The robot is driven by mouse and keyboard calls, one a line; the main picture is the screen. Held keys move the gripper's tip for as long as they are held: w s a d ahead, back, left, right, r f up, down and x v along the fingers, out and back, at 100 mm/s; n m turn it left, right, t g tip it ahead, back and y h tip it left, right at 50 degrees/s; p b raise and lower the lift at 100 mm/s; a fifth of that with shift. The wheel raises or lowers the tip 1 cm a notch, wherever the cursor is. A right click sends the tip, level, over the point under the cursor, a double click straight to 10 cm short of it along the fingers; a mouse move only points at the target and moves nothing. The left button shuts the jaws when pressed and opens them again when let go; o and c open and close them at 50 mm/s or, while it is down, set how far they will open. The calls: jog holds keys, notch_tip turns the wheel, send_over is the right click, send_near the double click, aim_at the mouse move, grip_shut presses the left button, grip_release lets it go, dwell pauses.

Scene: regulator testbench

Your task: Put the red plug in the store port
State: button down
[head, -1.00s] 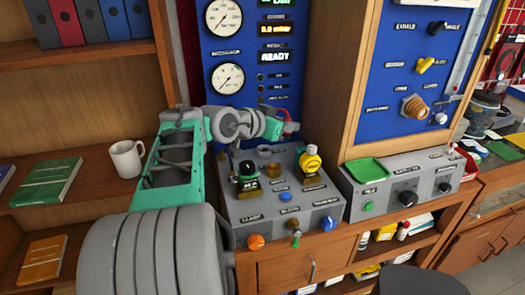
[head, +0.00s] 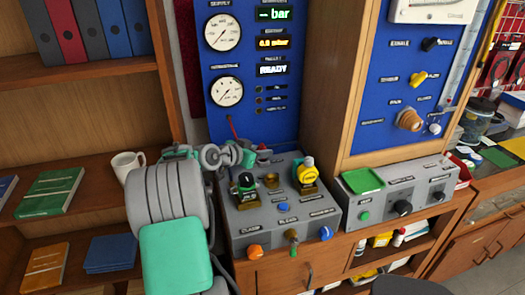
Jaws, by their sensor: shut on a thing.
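My gripper (head: 254,156) is at the back of the grey testbench box (head: 290,212), seen small and partly hidden by its own wrist. It is shut on the red plug (head: 263,147), of which only a small red bit shows. The plug is at or just above a brownish round fitting at the rear of the box top; I cannot tell whether they touch. A brass fitting (head: 271,180) stands nearer the front. I cannot read which one is the store port.
A black-topped part (head: 247,183) and a yellow gauge-like part (head: 306,172) stand on the box. A thin red rod (head: 232,127) rises behind my wrist. A white mug (head: 128,164) is on the left shelf. A green tray (head: 363,180) lies on the right-hand box.

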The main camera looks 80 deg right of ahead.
jog(key=c, duration=1.2)
grip_release()
jog(key=shift+c, duration=0.2)
jog(key=b+v, duration=0.2)
jog(key=v, duration=1)
